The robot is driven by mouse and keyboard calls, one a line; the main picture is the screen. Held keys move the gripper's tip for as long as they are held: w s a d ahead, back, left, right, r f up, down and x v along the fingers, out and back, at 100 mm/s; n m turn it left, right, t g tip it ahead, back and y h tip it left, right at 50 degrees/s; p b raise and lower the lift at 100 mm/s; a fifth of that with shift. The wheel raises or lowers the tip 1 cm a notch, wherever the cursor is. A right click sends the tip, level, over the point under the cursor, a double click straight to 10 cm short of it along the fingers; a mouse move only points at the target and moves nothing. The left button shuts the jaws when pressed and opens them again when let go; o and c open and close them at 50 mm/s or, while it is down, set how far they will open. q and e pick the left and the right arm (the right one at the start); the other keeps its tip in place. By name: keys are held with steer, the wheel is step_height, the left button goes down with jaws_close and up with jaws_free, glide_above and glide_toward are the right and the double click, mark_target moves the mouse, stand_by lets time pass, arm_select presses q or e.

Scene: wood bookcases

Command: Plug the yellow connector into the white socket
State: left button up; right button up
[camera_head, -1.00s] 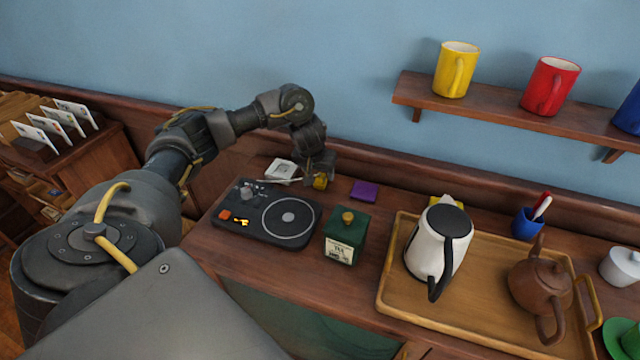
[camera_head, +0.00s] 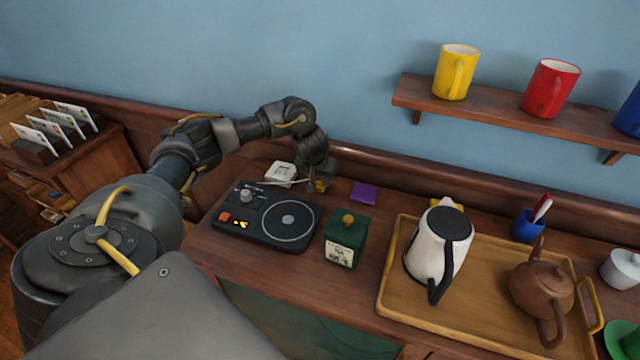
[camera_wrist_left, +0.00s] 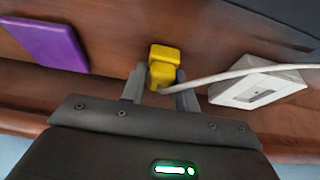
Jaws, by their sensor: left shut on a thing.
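The yellow connector (camera_wrist_left: 165,58) is between the fingers of my left gripper (camera_wrist_left: 160,88), which is shut on it. A pale cable runs from it to the right in the wrist view. In the head view the connector (camera_head: 321,185) shows below my left gripper (camera_head: 324,178), just above or at the counter; I cannot tell which. The white socket (camera_wrist_left: 256,88) is a square block to the right of the connector in the wrist view, apart from it. In the head view the socket (camera_head: 281,171) lies behind the black hot plate. My right gripper is out of view.
The black hot plate (camera_head: 235,223) stands in front of the socket. A purple pad (camera_head: 364,192) lies right of the gripper. A green tea tin (camera_head: 345,238) and a wooden tray (camera_head: 389,290) with a kettle (camera_head: 428,245) and teapot (camera_head: 540,288) stand nearer and right.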

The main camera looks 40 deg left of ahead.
arm_select(q)
steer(key=shift+r, duration=0.55)
step_height(320, 180, up, 3)
steer(key=shift+s+f, duration=0.1)
steer(key=s+d+r+p, duration=0.1)
steer(key=s+r+p, duration=0.6)
steer(key=s, duration=0.6)
steer(key=shift+v, duration=1.15)
steer(key=shift+d, duration=0.15)
